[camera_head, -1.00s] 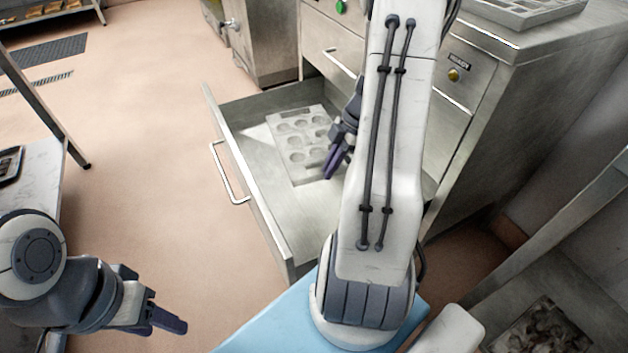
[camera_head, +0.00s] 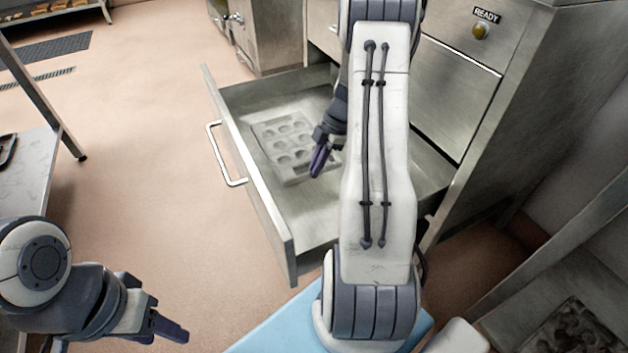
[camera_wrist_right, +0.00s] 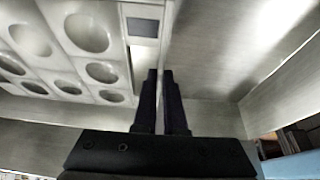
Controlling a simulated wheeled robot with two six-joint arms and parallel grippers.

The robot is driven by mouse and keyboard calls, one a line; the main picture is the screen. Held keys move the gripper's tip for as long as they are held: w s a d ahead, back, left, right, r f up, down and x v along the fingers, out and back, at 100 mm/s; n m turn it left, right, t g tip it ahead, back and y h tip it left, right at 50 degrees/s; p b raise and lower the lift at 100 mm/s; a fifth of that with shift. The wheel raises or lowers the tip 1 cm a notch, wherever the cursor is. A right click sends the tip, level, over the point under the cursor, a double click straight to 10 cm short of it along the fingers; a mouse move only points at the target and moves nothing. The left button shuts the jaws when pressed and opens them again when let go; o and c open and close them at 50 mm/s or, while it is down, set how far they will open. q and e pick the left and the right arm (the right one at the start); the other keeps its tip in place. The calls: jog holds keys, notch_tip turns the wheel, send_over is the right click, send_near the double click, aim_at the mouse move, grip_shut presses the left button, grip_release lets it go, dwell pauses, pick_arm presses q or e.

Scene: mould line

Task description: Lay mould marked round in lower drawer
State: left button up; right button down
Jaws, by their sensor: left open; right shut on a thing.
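The mould (camera_head: 268,132) is a pale grey block with several round cavities, inside the open drawer (camera_head: 240,165). I cannot tell whether it rests on the drawer floor or hangs just above it. My right gripper (camera_head: 318,172) is shut on the mould's edge. The right wrist view shows both dark fingers (camera_wrist_right: 160,75) at the rim of the mould (camera_wrist_right: 108,52), beside a small grey plate whose marking is not legible. My right arm hides the drawer's right part. My left gripper (camera_head: 172,330) is open and empty over the floor at the lower left.
The drawer's front handle (camera_head: 222,155) faces left. The steel cabinet has a closed front (camera_head: 455,95) and a READY label with a lamp (camera_head: 480,31). A table (camera_head: 35,175) stands at the left. Bare drawer floor (camera_head: 305,215) shows nearer me.

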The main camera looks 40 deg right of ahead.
jog(key=shift+w+f, duration=0.2)
jog(key=shift+w, duration=0.1)
jog(key=shift+f, duration=0.25)
jog(key=shift+f+b, duration=1.05)
jog(key=shift+f, duration=0.6)
jog(key=shift+f, duration=0.15)
jog(key=c, duration=1)
grip_release()
